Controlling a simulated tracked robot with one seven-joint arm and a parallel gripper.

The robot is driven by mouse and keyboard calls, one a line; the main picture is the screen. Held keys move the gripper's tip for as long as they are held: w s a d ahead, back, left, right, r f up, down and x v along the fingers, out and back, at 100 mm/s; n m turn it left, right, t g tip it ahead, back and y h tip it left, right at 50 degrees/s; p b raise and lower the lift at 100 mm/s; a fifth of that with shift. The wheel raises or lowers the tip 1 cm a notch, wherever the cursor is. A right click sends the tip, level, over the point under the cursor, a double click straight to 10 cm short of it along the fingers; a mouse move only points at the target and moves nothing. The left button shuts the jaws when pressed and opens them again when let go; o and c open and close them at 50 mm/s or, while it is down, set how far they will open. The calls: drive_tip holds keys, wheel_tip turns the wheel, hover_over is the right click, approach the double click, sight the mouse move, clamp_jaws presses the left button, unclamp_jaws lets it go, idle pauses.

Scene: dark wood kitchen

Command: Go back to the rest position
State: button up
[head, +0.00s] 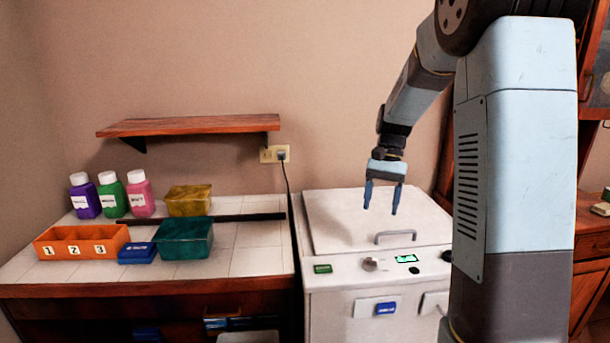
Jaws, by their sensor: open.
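My gripper (381,198) hangs at the end of my arm with its two blue fingers pointing down and apart. It is open and nothing shows between the fingers. In the head view it appears over the white lidded appliance (330,232), above and left of the lid's grey handle (395,235). The lid looks shut. I cannot tell the exact height of the fingers above it.
The tiled counter (255,262) at left holds an orange numbered box (82,242), a blue box (137,253), a teal container (185,238), a yellow container (188,200) and three bottles (111,195). A wooden shelf (190,125) and a cabled socket (275,154) are on the wall.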

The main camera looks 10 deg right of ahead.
drive_tip(key=s+a+r+n+t, duration=0.1)
drive_tip(key=s+r+n+t, duration=0.1)
drive_tip(key=s, duration=0.6)
drive_tip(key=s+a+r+n+t+h, duration=0.1)
drive_tip(key=s+r+t, duration=0.3)
drive_tip(key=s, duration=0.4)
drive_tip(key=s+a+r+n+t+h, duration=0.1)
drive_tip(key=s+r+n+t, duration=0.2)
drive_tip(key=s, duration=0.5)
drive_tip(key=shift+s+a+r, duration=0.3)
drive_tip(key=shift+r, duration=0.25)
